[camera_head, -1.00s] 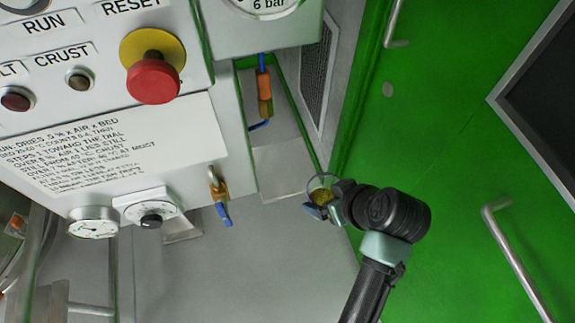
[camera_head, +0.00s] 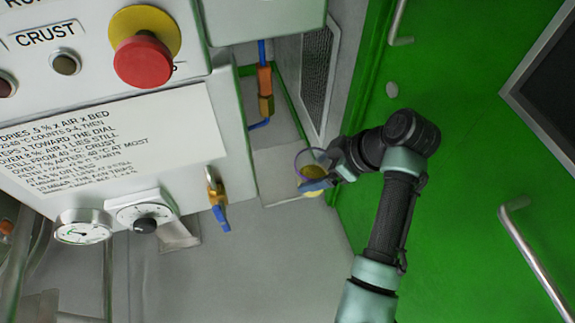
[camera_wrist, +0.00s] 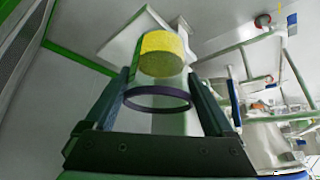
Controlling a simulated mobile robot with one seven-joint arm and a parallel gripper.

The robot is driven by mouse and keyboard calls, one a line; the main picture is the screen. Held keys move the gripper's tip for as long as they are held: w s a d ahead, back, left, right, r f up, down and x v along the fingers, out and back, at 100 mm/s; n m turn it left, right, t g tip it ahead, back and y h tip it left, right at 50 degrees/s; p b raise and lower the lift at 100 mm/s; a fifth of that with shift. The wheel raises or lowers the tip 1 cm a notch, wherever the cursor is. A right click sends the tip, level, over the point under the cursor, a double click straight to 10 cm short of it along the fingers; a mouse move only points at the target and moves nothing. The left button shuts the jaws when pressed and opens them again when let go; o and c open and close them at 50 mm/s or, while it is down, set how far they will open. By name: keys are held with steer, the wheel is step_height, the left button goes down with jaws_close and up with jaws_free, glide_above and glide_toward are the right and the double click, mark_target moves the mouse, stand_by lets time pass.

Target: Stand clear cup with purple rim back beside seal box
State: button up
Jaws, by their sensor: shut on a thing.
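The clear cup with the purple rim (camera_head: 311,163) is held by my gripper (camera_head: 325,179) in front of the green wall, right of the machine panel. Yellow material shows inside the cup. In the wrist view the cup (camera_wrist: 161,56) sits between the two dark fingers of my gripper (camera_wrist: 160,82). Its purple rim is nearer the palm and the yellow end is farther away, over a pale flat plate (camera_wrist: 121,40). I cannot tell whether the cup touches that plate. I cannot pick out the seal box with certainty.
The grey machine panel (camera_head: 110,120) with a red stop button (camera_head: 143,61) stands at the left. A brass valve with a blue handle (camera_head: 221,217) hangs below it. A green door has a metal handle (camera_head: 530,262) at the right. Grey floor (camera_head: 260,270) is open below.

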steer(key=shift+w+a+f+b, duration=0.2)
steer(key=shift+w+a+f, duration=0.35)
steer(key=shift+a, duration=0.45)
steer(key=shift+w+a+f+b, duration=0.25)
steer(key=shift+w+a+f, duration=0.3)
steer(key=shift+a, duration=0.5)
steer(key=shift+w+a+f+b, duration=0.2)
steer(key=shift+w+a+f, duration=0.35)
steer(key=shift+a, duration=0.45)
steer(key=shift+s+f, duration=0.1)
steer(key=shift+f, duration=0.1)
steer(key=o, duration=1.3)
steer(key=p+v, duration=0.2)
steer(key=v, duration=1)
steer(key=shift+s+r, duration=0.1)
